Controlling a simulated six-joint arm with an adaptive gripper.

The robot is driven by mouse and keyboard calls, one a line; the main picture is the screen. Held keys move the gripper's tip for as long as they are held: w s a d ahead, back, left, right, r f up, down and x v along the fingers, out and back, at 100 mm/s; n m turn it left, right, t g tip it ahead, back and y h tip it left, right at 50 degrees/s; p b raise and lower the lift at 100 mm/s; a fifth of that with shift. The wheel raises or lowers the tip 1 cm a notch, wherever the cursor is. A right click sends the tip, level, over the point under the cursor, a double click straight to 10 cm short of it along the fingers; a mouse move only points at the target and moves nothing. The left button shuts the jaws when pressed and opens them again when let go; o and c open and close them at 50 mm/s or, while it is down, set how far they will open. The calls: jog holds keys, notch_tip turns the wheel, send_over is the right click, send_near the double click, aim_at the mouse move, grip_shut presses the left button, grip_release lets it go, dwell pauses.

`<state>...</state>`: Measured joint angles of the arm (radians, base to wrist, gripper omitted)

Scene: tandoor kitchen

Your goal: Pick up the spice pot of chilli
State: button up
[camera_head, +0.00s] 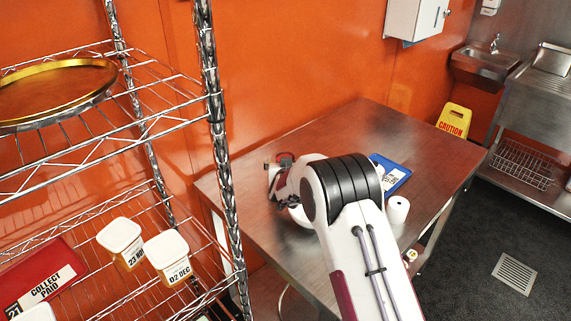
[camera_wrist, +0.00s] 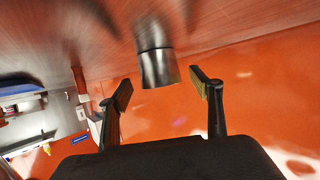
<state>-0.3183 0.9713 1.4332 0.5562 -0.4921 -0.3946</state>
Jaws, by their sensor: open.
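My gripper (camera_wrist: 160,87) is open and empty in the wrist view, its two dark fingers spread apart. A small shiny metal pot (camera_wrist: 156,66) shows beyond the fingertips, roughly between them in the picture, against the steel table surface. No label on it can be read, so I cannot tell if it is the chilli pot. In the head view my gripper (camera_head: 272,178) is at the far left part of the steel table (camera_head: 340,135), partly hidden by my arm. No pot can be clearly made out there.
A blue-edged tablet or board (camera_head: 391,170) and a white roll (camera_head: 398,209) are on the table's right. A wire rack (camera_head: 212,110) with white tubs (camera_head: 166,250) stands at left. The table's far right is clear.

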jog(key=shift+x, duration=0.8)
jog(key=c, duration=1.2)
